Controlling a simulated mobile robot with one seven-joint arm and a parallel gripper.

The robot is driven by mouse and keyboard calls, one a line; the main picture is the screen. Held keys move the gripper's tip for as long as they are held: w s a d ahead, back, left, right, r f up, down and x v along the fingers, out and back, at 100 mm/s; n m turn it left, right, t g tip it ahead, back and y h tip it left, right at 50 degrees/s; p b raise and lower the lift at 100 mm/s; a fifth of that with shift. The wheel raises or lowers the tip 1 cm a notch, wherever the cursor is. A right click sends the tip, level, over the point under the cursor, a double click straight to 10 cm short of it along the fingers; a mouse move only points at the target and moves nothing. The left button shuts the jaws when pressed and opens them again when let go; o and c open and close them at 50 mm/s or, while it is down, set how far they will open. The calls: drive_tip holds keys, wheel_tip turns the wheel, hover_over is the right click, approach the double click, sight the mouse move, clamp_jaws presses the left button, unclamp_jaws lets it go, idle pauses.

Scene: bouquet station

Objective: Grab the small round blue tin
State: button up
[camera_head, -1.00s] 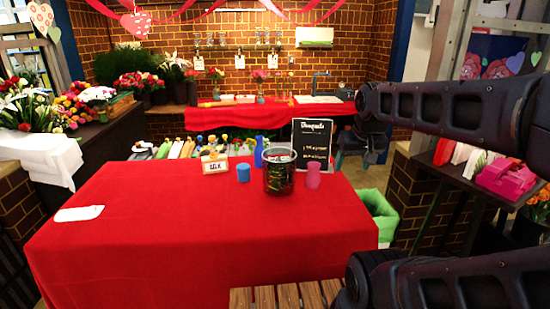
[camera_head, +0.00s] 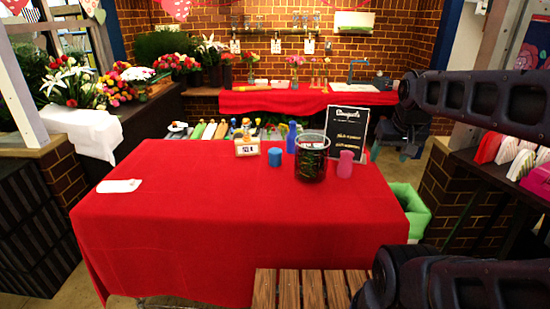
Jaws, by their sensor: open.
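The small round blue tin (camera_head: 275,157) stands upright on the red-covered table (camera_head: 200,215), near its far edge. It is between a small framed card (camera_head: 247,146) and a dark glass vase (camera_head: 311,160). A blue bottle (camera_head: 291,138) stands just behind and right of the tin. My gripper (camera_head: 408,153) hangs dark and small at the end of my arm, right of the chalkboard sign in the picture. It is open and well apart from the tin; its fingers are hard to make out.
A pink cup (camera_head: 345,164) stands right of the vase, in front of a chalkboard sign (camera_head: 350,133). A white paper (camera_head: 118,186) lies at the table's left. A slatted wooden surface (camera_head: 305,290) is at the near edge, and a green-lined bin (camera_head: 410,208) stands at right. The table's middle is clear.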

idle(0.4)
drive_tip(key=o, duration=0.4)
drive_tip(key=shift+c, duration=0.2)
